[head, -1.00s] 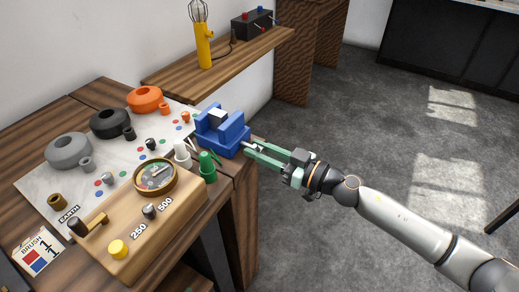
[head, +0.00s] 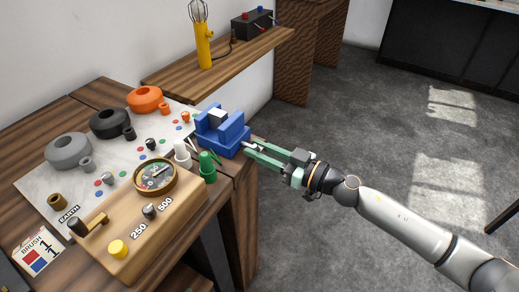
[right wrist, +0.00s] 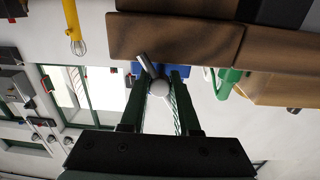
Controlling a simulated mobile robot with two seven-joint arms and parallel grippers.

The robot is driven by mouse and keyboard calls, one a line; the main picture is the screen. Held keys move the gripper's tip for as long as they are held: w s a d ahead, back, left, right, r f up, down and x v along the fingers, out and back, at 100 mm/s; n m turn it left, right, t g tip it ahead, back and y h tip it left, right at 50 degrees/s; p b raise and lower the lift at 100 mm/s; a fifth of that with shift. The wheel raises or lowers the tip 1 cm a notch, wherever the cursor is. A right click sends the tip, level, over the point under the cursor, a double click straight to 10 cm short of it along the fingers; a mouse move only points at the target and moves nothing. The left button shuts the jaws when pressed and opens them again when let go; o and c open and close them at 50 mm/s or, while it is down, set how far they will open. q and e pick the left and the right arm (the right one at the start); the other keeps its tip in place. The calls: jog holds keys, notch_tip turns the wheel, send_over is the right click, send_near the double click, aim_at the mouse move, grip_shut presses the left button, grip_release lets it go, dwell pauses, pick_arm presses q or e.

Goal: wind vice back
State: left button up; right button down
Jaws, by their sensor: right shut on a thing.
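The blue vice (head: 226,141) stands at the right edge of the bench. A pale block (head: 217,116) sits between its jaws. My right gripper (head: 251,148) reaches in from the right at the vice's outer end and is shut on the vice handle. In the right wrist view, the handle (right wrist: 147,65) shows as a grey slanted bar with a round screw end (right wrist: 158,88) between the green fingers. A little of the blue vice (right wrist: 200,72) shows behind the fingers. My left gripper is not in view.
A wooden meter board (head: 185,205) lies in front. Grey, black and orange rings sit on a white sheet. A shelf (head: 230,62) is behind; open floor lies right.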

dwell(0.4)
jog(key=shift+c, duration=1.1)
grip_release()
jog(key=b+v, duration=0.1)
jog(key=v, duration=1.1)
jog(key=shift+s+d, duration=0.15)
jog(key=shift+s, duration=0.05)
